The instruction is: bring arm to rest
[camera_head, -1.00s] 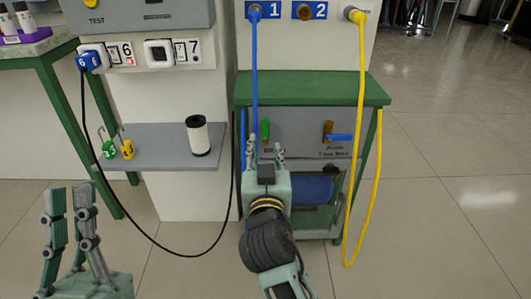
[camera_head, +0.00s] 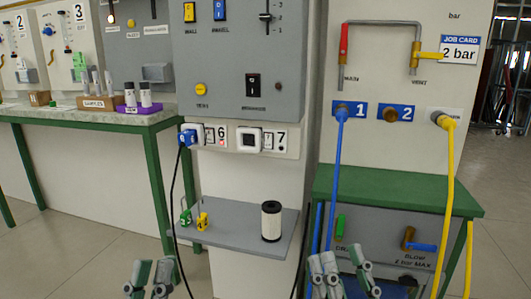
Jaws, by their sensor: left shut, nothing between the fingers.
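My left gripper (camera_head: 150,276) shows at the bottom edge in the head view, left of centre. Its fingers point up and are shut with nothing between them. It is in front of and below the grey shelf (camera_head: 232,238), apart from it in the picture. My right gripper (camera_head: 343,262) is at the bottom edge, right of centre, in front of the green bench (camera_head: 400,190). Its two fingers stand apart with nothing seen between them. The rest of both arms is cut off by the frame.
A blue hose (camera_head: 335,185) hangs close behind my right gripper. A yellow hose (camera_head: 447,200) hangs further right. A black cable (camera_head: 174,190) runs down from a blue plug (camera_head: 187,138). The shelf holds a white cylinder (camera_head: 271,222) and green and yellow padlocks (camera_head: 202,221).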

